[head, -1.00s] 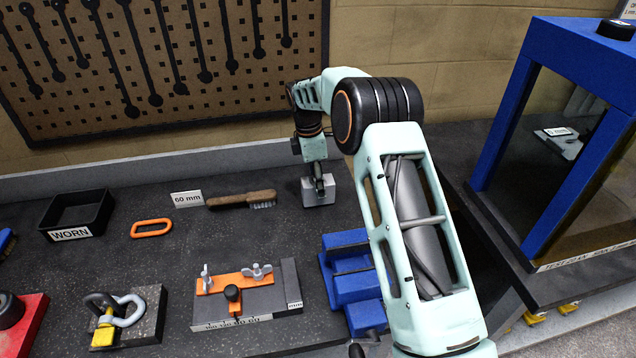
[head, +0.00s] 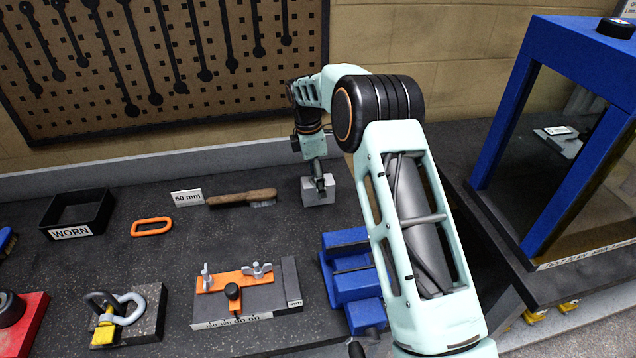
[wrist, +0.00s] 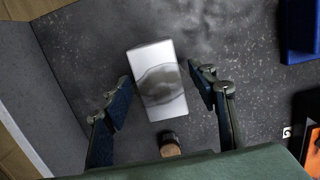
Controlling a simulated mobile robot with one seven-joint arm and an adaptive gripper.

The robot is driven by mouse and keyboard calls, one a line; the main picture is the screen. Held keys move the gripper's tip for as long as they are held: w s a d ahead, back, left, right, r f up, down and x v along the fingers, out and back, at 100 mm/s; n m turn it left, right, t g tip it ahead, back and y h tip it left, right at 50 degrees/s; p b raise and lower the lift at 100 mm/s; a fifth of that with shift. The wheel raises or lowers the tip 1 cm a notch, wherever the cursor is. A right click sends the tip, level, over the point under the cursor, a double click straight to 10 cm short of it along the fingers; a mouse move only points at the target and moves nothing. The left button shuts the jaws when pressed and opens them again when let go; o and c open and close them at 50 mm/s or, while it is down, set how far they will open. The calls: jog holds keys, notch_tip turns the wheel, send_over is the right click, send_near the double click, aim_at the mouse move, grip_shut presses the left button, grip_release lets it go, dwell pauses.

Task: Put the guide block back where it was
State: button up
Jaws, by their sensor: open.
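The light grey block (head: 311,196), which I take as the guide block, sits on the dark bench top near the back, right of the brush. In the wrist view the block (wrist: 151,60) shows a pale face with a dark smudge or shadow across it. My gripper (head: 320,184) is over the block, pointing down. In the wrist view my gripper (wrist: 163,86) is open, with one finger on each side of the block. Narrow gaps seem to show between fingers and block. The fixture (head: 268,299) with an orange clamp bar and a scale stands nearer the front.
The wire brush (head: 240,198) and a "60 mm" card (head: 187,198) lie left of the block. A blue vise (head: 350,275) stands in front. A black WORN tray (head: 78,213) and an orange link (head: 151,227) are further left. Bench between brush and fixture is clear.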

notch_tip(320, 180, up, 11)
jog(key=a, duration=0.1)
jog(key=shift+s+a+r, duration=0.15)
jog(key=shift+a, duration=0.05)
jog(key=shift+d+b, duration=0.1)
jog(key=shift+b, duration=0.3)
